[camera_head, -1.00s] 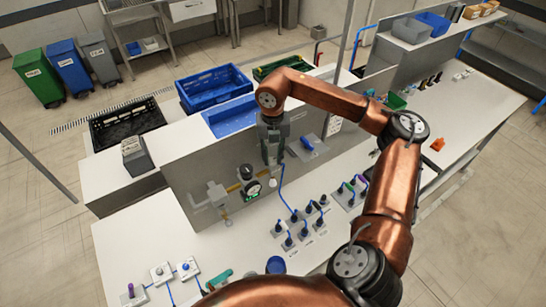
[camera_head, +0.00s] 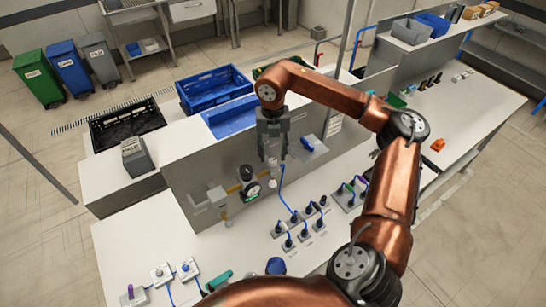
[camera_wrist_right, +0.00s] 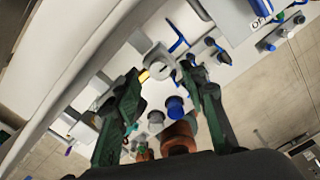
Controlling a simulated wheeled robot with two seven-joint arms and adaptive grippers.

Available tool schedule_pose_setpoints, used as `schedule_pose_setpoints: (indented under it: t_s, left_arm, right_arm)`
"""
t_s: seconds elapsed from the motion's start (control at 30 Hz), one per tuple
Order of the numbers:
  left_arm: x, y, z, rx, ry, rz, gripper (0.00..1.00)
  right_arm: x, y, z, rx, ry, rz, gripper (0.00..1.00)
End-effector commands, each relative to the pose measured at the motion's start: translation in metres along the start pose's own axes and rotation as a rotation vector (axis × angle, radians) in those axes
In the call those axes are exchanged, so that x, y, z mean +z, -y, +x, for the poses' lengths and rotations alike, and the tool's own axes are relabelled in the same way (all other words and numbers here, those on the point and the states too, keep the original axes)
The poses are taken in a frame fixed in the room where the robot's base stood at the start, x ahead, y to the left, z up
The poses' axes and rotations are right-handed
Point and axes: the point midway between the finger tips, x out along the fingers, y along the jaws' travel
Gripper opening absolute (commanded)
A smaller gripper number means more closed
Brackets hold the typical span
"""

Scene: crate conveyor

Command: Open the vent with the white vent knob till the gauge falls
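The white vent knob (camera_head: 272,183) sits on the pipework at the front of the grey panel. The round gauge (camera_head: 251,190) with a dark rim and a pale face is just left of it; its reading is too small to tell. My right gripper (camera_head: 272,162) points down just above the knob. In the right wrist view its two green fingers (camera_wrist_right: 160,72) are apart, with a white round part (camera_wrist_right: 158,60), seemingly the knob, between or just beyond the tips. I see no clear grip on it. My left gripper is not in view.
Brass-coloured pipe and a grey valve body (camera_head: 217,195) lie left of the gauge. A blue hose (camera_head: 283,190) runs down on the right to several plugs on the white bench (camera_head: 240,250). A blue-handled plate (camera_head: 309,146) is right of the gripper. Blue crates (camera_head: 213,88) stand behind.

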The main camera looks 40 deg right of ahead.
Motion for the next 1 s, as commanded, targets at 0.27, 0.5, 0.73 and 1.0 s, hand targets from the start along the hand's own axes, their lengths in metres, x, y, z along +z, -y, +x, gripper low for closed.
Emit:
schedule_pose_setpoints:
  t_s: [0.27,0.5,0.73,1.0]
  left_arm:
    - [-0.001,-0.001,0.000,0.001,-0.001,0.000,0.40]
    - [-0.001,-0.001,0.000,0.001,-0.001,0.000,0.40]
    - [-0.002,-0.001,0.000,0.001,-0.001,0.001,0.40]
    - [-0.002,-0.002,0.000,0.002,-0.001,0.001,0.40]
  right_arm:
    - [0.001,-0.001,-0.061,0.004,0.003,0.001,0.39]
    - [0.001,0.000,-0.091,0.002,0.002,0.001,0.39]
    - [0.000,0.000,-0.097,0.001,0.001,0.000,0.39]
    - [0.000,0.000,-0.096,0.001,0.000,0.001,0.39]
